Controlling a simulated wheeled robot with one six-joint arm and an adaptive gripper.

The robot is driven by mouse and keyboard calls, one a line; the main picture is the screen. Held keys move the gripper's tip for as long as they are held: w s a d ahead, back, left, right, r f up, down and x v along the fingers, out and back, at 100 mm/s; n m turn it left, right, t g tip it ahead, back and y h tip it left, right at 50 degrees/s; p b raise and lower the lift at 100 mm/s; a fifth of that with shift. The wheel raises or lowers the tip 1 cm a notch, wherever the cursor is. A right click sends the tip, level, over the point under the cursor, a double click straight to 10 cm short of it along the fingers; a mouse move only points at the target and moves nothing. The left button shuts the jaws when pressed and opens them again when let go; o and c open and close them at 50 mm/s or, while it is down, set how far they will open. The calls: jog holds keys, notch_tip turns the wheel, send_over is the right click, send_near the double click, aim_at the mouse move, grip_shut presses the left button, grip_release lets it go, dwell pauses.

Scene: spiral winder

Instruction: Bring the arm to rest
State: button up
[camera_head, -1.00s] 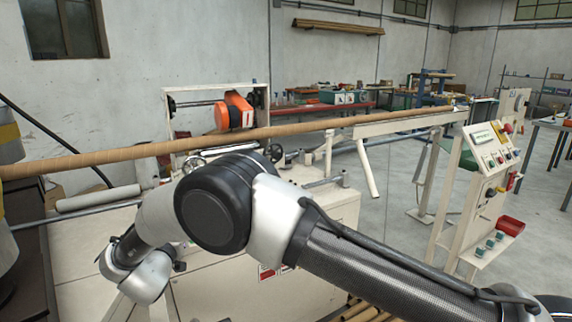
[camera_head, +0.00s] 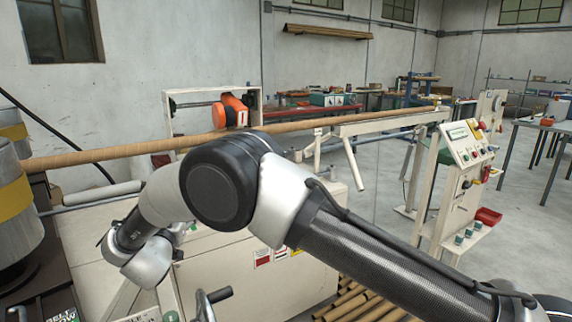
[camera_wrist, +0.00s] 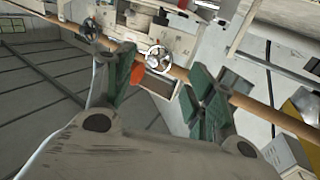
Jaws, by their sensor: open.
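My arm crosses the middle of the head view, its wrist (camera_head: 147,260) hanging at the lower left in front of the winder. My gripper (camera_wrist: 160,92) shows in the wrist view, its two green-padded fingers wide apart. Nothing is visibly held between them. A long brown tube (camera_wrist: 262,112) runs behind the fingers in that view, apparently at a distance. In the head view I cannot make out the gripper's fingers clearly.
The brown tube (camera_head: 390,122) lies along the cream winder (camera_head: 290,275), with an orange winding head (camera_head: 230,111) behind it. Grey and yellow drums (camera_head: 14,205) stand close at left. A control panel (camera_head: 465,150) stands at right. Several loose tubes (camera_head: 360,303) lie below.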

jog(key=w+d+r+g+y, duration=0.1)
jog(key=w+d+r+y, duration=0.3)
jog(key=w+r, duration=0.5)
jog(key=d+r+n+g+y, duration=0.1)
jog(key=d+r+g, duration=0.1)
jog(key=d+r, duration=0.8)
jog(key=d+r+n+g, duration=0.2)
jog(key=d+r, duration=0.4)
jog(key=d, duration=0.8)
jog(key=s+d+r+g, duration=0.2)
jog(key=s+d, duration=0.5)
jog(key=d, duration=0.5)
jog(key=s+d+f+m+g+h, duration=0.1)
jog(key=s+d+f+g+h, duration=0.1)
jog(key=s+d, duration=0.7)
jog(key=s+d+f+m+g+h, duration=0.1)
jog(key=s+d+f, duration=0.3)
jog(key=s+d, duration=0.5)
jog(key=s+d+f+m+g+h, duration=0.1)
jog(key=s+d+f+g+h, duration=0.2)
jog(key=s+d, duration=0.7)
jog(key=s+f, duration=0.1)
jog(key=s, duration=0.5)
jog(key=shift+g, duration=0.3)
jog(key=shift+w+a+r, duration=0.1)
